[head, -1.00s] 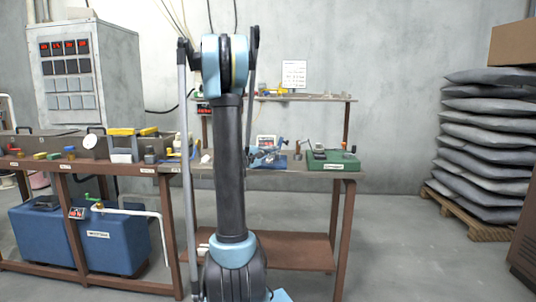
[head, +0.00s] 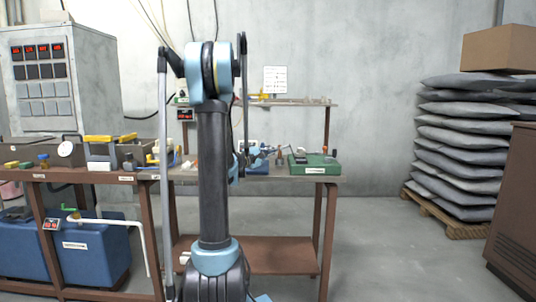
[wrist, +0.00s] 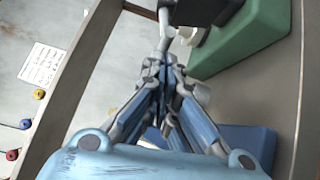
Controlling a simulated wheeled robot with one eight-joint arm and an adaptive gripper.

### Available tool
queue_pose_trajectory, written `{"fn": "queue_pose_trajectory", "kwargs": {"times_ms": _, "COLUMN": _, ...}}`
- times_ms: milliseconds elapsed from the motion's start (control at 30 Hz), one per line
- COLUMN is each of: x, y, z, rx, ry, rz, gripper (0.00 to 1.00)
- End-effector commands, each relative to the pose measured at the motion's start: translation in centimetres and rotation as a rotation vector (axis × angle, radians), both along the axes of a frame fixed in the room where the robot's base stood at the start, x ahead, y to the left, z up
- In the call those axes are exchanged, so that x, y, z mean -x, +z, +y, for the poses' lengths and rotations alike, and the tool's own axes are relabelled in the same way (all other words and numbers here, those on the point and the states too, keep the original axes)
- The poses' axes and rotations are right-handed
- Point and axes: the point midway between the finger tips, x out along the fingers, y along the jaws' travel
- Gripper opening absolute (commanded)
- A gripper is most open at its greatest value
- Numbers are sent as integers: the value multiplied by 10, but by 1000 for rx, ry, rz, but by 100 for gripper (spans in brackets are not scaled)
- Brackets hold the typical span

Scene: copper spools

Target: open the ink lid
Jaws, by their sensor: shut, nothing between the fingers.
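No part in view can be made out for certain as the ink lid. A green box (head: 314,168) with dark parts on top and a white label stands on the bench right of my gripper; it is also at the upper right of the wrist view (wrist: 235,45). A blue block (head: 257,168) sits on the bench left of the green box; its blue surface shows at the lower right of the wrist view (wrist: 252,140). My gripper (wrist: 162,68) is shut and empty, beside the green box. In the head view my arm partly hides the bench near the gripper.
A small brown upright piece (head: 280,158) stands left of the green box. A shelf (head: 300,102) runs above the bench. Trays and coloured parts crowd the left bench (head: 75,173). Stacked sacks (head: 468,150) and a brown cabinet (head: 515,210) stand right, with open floor between.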

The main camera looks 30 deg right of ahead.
Motion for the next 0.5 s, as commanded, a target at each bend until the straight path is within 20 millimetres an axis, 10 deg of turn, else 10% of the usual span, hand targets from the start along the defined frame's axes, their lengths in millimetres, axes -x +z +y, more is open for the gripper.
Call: {"fn": "queue_pose_trajectory", "kwargs": {"times_ms": 500, "x": 5, "y": 17, "z": -7, "rx": -126, "ry": -2, "rz": -77, "gripper": 0}}
